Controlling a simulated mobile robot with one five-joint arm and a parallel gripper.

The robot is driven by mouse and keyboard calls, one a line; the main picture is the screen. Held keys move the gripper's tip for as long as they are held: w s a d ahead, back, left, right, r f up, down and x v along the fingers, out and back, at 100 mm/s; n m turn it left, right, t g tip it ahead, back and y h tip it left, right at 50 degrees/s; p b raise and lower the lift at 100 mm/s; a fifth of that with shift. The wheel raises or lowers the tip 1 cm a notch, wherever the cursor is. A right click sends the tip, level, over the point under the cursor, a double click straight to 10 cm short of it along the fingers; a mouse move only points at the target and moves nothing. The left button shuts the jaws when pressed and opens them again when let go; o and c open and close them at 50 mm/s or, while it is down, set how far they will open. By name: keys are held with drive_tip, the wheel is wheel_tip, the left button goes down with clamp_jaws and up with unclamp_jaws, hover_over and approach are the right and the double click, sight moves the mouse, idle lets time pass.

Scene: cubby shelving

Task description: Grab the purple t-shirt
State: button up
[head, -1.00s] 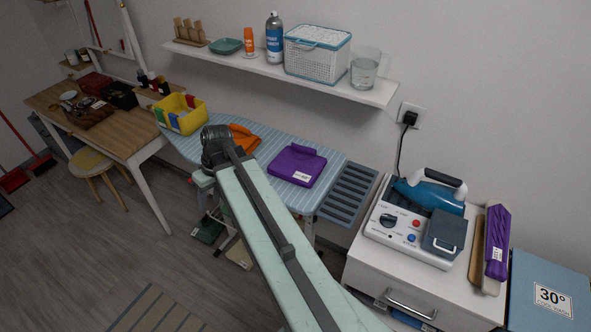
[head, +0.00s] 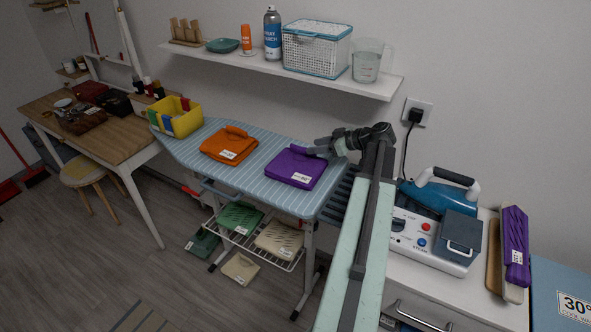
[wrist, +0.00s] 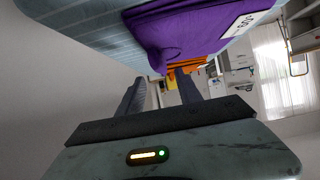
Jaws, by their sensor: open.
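The purple t-shirt (head: 296,168) lies folded on the blue striped ironing board, with a white tag at its front edge. My gripper (head: 322,147) is at the back right edge of the shirt, pointing left, close to its raised collar part. In the wrist view, the purple t-shirt (wrist: 190,35) fills the top, and my open gripper (wrist: 160,88) has its two fingers apart beside the shirt's edge. Nothing shows between the fingers but background. I cannot tell whether a finger touches the cloth. The folded orange t-shirt (head: 228,146) lies to the left on the board.
The ironing board (head: 262,190) has a yellow bin (head: 176,122) at its left end. A wall shelf (head: 290,72) with bottles and a basket hangs above. An iron station (head: 440,225) stands at right on a white cabinet. Folded clothes lie on the rack below.

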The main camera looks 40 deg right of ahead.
sight(305, 148)
drive_tip(key=shift+w+a+f, duration=0.15)
drive_tip(key=shift+w+f, duration=0.1)
drive_tip(key=shift+w, duration=0.15)
drive_tip(key=b+x, duration=0.2)
drive_tip(key=x, duration=0.3)
drive_tip(key=shift+w, duration=0.1)
drive_tip(key=shift+r, duration=0.1)
clamp_jaws()
